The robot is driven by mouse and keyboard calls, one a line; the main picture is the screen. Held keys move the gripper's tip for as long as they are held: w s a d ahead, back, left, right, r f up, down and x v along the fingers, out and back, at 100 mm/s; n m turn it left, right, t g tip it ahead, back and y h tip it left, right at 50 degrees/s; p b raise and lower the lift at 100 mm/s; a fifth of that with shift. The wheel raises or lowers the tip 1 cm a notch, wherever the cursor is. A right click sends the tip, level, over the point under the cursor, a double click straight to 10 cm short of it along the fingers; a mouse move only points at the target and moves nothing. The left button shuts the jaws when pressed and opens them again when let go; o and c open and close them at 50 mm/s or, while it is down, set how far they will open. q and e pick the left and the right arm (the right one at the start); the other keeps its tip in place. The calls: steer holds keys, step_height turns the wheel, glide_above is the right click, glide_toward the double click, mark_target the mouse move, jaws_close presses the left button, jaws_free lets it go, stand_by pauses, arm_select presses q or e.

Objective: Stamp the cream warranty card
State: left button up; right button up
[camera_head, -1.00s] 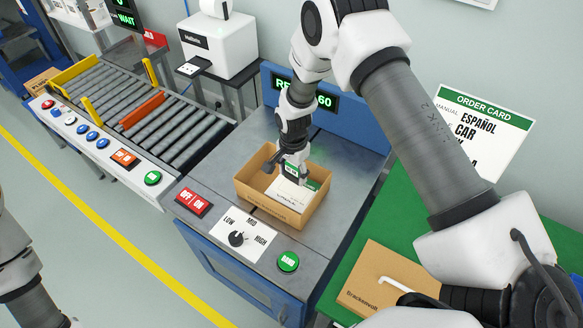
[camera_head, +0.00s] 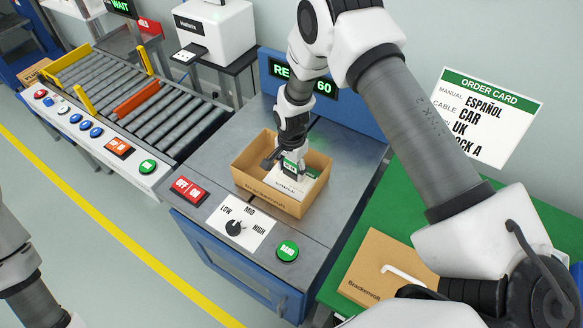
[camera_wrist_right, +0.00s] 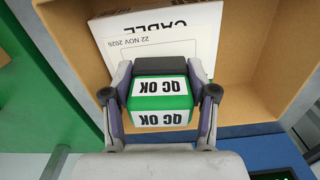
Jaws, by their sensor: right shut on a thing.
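My right gripper (camera_head: 288,160) is shut on a green stamp (camera_wrist_right: 160,106) with white "QC OK" labels and a dark pad end. It holds the stamp inside an open cardboard box (camera_head: 262,190) on the grey machine top. My left gripper is out of view; only part of that arm shows at the left.
The machine front has a red OFF/ON switch (camera_head: 188,191), a LOW/MID/HIGH dial (camera_head: 235,228) and a green button (camera_head: 287,251). A roller conveyor (camera_head: 150,100) runs at left. A closed carton (camera_head: 375,265) lies on the green table at right. An order card (camera_head: 485,115) hangs behind.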

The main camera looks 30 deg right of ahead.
steer(key=shift+f+b, duration=0.3)
steer(key=shift+f, duration=0.25)
stand_by(1.2)
step_height(320, 180, up, 7)
steer(key=p, duration=0.5)
stand_by(0.5)
stand_by(0.3)
